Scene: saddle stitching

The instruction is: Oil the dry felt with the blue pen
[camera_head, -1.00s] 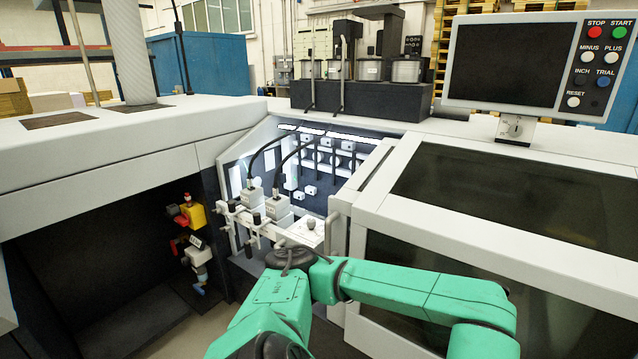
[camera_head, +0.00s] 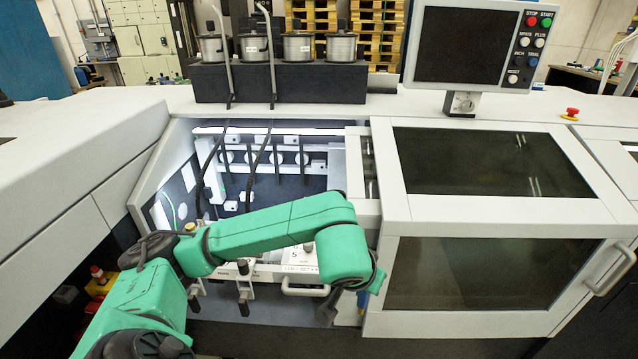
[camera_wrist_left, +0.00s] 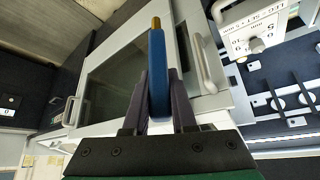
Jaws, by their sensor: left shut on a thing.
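The blue pen (camera_wrist_left: 158,75) has a brass tip and points away from my wrist in the left wrist view. My left gripper (camera_wrist_left: 159,100) is shut on it, with one dark finger on each side. In the head view my green left arm reaches across the front of the stitching machine's open bay (camera_head: 290,165). Its gripper hangs below the wrist at the bay's lower right, mostly hidden, and a small blue part shows beside the door. I cannot pick out the dry felt in either view. My right gripper is out of view.
The closed machine door (camera_head: 480,275) with its handle (camera_head: 608,270) stands to the right. A knob block (camera_wrist_left: 255,32) and a pale handle (camera_wrist_left: 200,62) lie near the pen in the wrist view. Wire spools (camera_head: 298,46) and a control panel (camera_head: 475,50) stand above.

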